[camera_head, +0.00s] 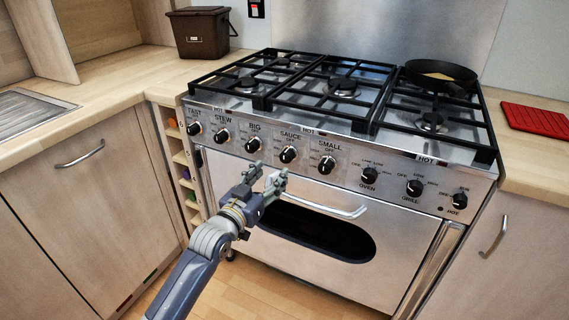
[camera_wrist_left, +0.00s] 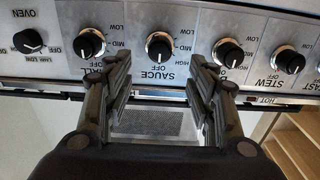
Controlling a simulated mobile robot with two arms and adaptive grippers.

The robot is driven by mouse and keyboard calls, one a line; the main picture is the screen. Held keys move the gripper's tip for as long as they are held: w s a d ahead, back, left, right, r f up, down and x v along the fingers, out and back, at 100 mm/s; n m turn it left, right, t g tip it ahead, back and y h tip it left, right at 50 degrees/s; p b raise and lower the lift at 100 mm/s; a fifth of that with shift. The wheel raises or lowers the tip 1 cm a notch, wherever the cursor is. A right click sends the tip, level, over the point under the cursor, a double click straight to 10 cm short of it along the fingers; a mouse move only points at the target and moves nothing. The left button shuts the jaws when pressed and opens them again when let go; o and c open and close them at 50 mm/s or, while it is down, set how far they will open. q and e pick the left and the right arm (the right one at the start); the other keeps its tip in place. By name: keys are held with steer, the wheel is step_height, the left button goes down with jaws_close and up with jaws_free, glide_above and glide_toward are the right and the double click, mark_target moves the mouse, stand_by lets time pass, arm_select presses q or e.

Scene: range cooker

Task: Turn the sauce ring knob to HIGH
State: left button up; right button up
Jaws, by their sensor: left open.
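My left gripper (camera_head: 266,178) is open and empty, in front of and a little below the panel. In the left wrist view its fingers (camera_wrist_left: 160,78) lie either side of the sauce knob's line, apart from it. My right gripper is not in view.
The small knob (camera_head: 327,165) and big knob (camera_head: 253,145) sit close on either side. An oven door handle (camera_head: 325,207) juts out below the panel. A black pan (camera_head: 440,74) stands on the hob. Open floor lies before the cooker.

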mark_target(284, 159)
arm_select(q)
steer(key=b+x, duration=0.1)
steer(key=x, duration=0.7)
steer(key=shift+f, duration=0.1)
steer(key=shift+w+d+b, duration=0.3)
steer(key=shift+w, duration=0.25)
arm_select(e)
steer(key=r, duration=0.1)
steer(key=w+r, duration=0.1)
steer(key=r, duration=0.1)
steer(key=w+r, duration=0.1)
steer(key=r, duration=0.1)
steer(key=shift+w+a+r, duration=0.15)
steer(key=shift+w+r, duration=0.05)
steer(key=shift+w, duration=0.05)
arm_select(q)
steer(key=c, duration=1)
